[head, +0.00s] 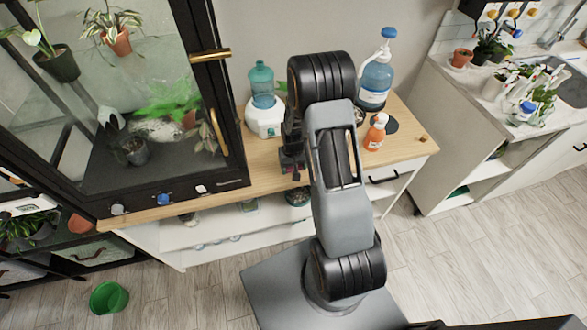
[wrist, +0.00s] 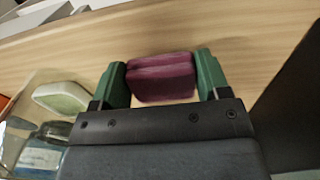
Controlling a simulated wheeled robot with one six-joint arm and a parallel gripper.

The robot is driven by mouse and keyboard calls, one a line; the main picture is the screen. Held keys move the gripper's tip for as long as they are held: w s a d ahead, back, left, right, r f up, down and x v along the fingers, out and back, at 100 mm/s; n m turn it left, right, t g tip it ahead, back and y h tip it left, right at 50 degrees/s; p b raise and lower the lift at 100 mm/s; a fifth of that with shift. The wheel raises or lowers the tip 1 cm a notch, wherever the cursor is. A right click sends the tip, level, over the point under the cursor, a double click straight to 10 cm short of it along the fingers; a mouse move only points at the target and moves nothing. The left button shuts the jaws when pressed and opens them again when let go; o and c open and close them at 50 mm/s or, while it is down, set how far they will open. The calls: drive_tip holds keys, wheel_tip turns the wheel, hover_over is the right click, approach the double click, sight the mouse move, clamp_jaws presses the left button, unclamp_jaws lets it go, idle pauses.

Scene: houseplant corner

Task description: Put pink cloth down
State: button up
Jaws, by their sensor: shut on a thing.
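The pink cloth (wrist: 160,80) is a folded, dark pink pad in the wrist view. It sits between the two green fingertips of my gripper (wrist: 162,70), which is shut on it. The wooden tabletop (wrist: 250,40) lies behind the cloth; I cannot tell whether the cloth touches it. In the head view my gripper (head: 292,165) is over the wooden table (head: 410,135), just right of the glass plant cabinet. My arm hides most of the cloth there.
The black-framed plant cabinet (head: 222,90) stands close on the left. A teal-topped bottle (head: 262,85) on a white base, a blue pump bottle (head: 376,80) and an orange spray bottle (head: 375,132) stand on the table. The table's right end has some bare wood.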

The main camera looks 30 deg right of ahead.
drive_tip(key=shift+f, duration=0.95)
drive_tip(key=shift+f, duration=0.2)
drive_tip(key=o, duration=1)
drive_tip(key=shift+r, duration=0.15)
